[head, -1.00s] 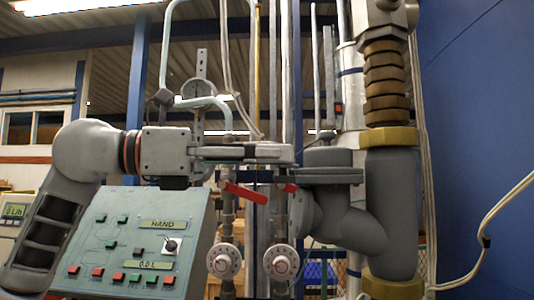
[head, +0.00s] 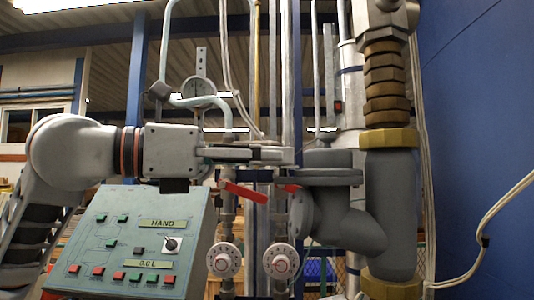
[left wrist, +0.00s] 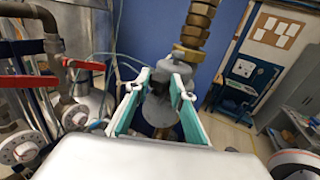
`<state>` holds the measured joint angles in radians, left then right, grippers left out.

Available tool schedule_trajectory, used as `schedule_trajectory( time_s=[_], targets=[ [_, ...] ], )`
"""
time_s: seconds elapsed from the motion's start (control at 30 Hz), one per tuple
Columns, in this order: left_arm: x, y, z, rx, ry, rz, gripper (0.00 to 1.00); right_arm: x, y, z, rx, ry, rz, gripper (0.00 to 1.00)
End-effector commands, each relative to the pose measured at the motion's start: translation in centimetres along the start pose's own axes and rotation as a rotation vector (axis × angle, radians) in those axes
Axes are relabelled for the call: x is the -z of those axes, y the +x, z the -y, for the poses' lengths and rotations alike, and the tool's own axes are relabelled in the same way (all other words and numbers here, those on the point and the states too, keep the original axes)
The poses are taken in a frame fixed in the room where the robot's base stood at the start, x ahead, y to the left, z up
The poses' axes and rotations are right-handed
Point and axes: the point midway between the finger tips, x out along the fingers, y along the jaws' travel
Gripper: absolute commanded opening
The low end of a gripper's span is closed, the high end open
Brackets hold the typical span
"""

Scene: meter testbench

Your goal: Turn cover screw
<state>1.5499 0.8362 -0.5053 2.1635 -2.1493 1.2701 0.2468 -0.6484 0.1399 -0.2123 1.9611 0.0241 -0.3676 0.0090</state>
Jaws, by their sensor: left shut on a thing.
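The dark grey valve-like body (head: 345,220), with a round flanged cover (head: 318,177) on its upper left, stands right of centre in the head view. It also shows beyond the fingers in the left wrist view (left wrist: 160,112). My left gripper (head: 288,154) reaches in level from the left, its fingertips at the upper left edge of this cover. In the left wrist view the two teal-padded fingers (left wrist: 159,88) close around a small dark part there, apparently the cover screw. The screw itself is mostly hidden by the fingers. My right gripper is not in view.
Red-handled valves (head: 243,191) and white round dials (head: 224,260) sit on pipes just below and beside the left gripper. A control panel (head: 130,245) stands below my left arm. A brass fitting (head: 387,80) rises above the grey body.

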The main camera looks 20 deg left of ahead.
Motion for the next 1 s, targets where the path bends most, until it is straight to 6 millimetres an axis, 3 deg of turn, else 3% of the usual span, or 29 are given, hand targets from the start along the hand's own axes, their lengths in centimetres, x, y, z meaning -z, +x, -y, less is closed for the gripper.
schedule_trajectory(
  time_s=[0.47,1.0],
  targets=[
    [0.0,0.1,1.1,-0.359,0.005,0.003,0.02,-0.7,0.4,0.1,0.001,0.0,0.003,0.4],
    [0.3,0.6,1.5,-0.648,0.001,0.0,0.02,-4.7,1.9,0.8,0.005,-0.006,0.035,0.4]
  ],
)
